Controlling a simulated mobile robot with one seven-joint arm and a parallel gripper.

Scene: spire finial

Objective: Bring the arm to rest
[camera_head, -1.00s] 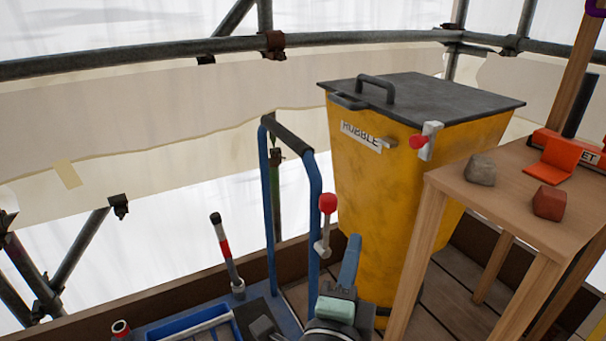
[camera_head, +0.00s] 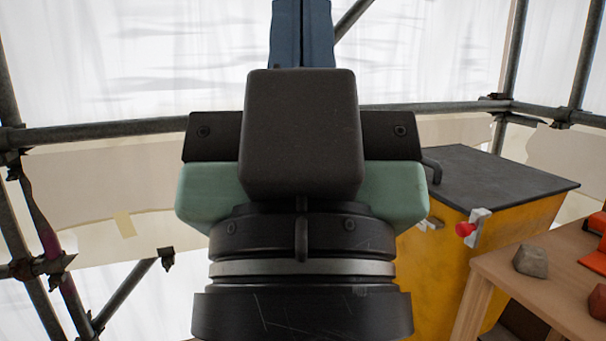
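My gripper (camera_head: 302,35) fills the middle of the head camera view, close to the camera and pointing up. Its two blue fingers lie side by side with only a thin dark line between them, so it looks shut. The fingertips run up to the top edge of the picture, and nothing shows between the fingers. The dark grey and green hand and the black wrist stand below the fingers and hide much of the scene behind.
A yellow bin (camera_head: 440,275) with a dark lid (camera_head: 500,182) stands right, behind my wrist. A wooden table (camera_head: 550,262) at lower right bears a grey stone (camera_head: 530,261), a reddish stone (camera_head: 597,302) and an orange thing (camera_head: 596,240). Scaffold tubes (camera_head: 100,130) cross behind.

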